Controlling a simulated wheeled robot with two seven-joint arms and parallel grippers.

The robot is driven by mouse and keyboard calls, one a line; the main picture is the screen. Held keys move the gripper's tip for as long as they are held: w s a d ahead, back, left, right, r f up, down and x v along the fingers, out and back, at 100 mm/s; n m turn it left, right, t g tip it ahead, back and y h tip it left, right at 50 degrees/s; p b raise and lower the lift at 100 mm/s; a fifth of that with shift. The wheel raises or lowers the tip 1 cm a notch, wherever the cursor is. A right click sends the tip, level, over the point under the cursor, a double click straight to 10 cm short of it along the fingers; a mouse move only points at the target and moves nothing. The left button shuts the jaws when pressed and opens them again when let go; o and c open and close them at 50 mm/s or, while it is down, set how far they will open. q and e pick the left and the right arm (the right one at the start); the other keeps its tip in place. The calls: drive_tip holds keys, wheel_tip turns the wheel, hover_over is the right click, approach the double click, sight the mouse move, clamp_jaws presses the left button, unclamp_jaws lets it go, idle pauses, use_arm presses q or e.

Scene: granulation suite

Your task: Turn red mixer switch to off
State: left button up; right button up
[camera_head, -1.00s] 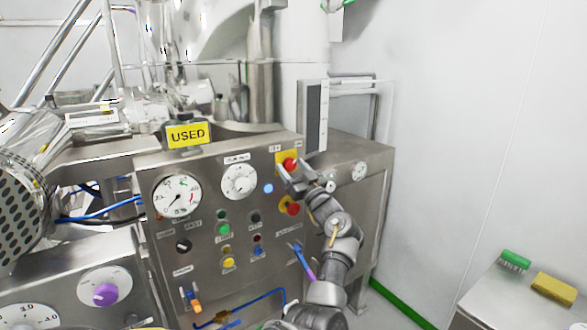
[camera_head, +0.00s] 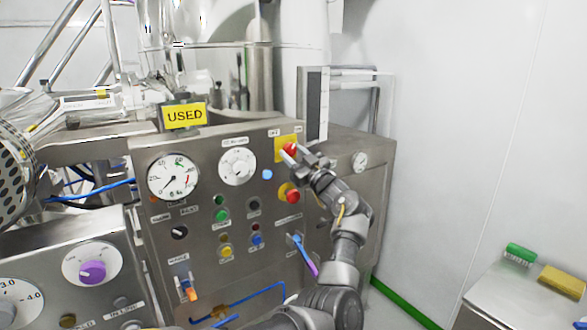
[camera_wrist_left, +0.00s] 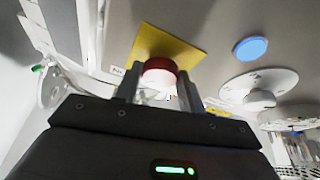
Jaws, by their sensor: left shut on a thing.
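The red mixer switch (camera_head: 290,148) is a round red knob on a yellow plate (camera_head: 280,155) at the upper right of the steel control panel. My left gripper (camera_head: 294,155) is at the knob and shut on it, partly covering it in the head view. In the left wrist view, the red knob (camera_wrist_left: 159,67) with its pale front sits between the two fingers (camera_wrist_left: 160,84), and its yellow plate (camera_wrist_left: 150,40) shows behind. The knob's exact angle cannot be read. My right gripper is in neither view.
A second red knob (camera_head: 292,196) on yellow sits just below my gripper. A blue button (camera_head: 268,174) and a white dial (camera_head: 237,167) lie to its left. A blue-purple handle (camera_head: 305,253) is lower down.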

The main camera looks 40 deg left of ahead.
use_arm(q)
drive_tip(key=n+g+b, duration=0.1)
drive_tip(key=b, duration=0.1)
drive_tip(key=n+b, duration=0.1)
drive_tip(key=n, duration=0.1)
drive_tip(key=n+g+b, duration=0.1)
drive_tip(key=n+b, duration=0.1)
drive_tip(key=shift+w+f+g+b, duration=0.15)
drive_tip(key=shift+f+g+b, duration=0.1)
drive_tip(key=shift+g+b, duration=0.1)
drive_tip(key=shift+r+n+b, duration=0.1)
drive_tip(key=shift+n+b, duration=0.3)
drive_tip(key=shift+n, duration=0.3)
drive_tip(key=shift+r+n+g+h+b, duration=0.2)
drive_tip(key=shift+n+g+h+b, duration=0.25)
drive_tip(key=shift+n+g, duration=0.55)
drive_tip(key=n, duration=0.2)
drive_tip(key=n+h, duration=0.1)
drive_tip(key=shift+w+d+r+n+g, duration=0.1)
drive_tip(key=shift+r+n+g, duration=0.15)
drive_tip(key=shift+n, duration=0.15)
drive_tip(key=n+h+p, duration=0.1)
drive_tip(key=n, duration=0.1)
drive_tip(key=shift+n+g, duration=0.3)
drive_tip(key=shift+n, duration=0.1)
drive_tip(key=shift+n+h+p, duration=0.55)
drive_tip(key=shift+n, duration=1.05)
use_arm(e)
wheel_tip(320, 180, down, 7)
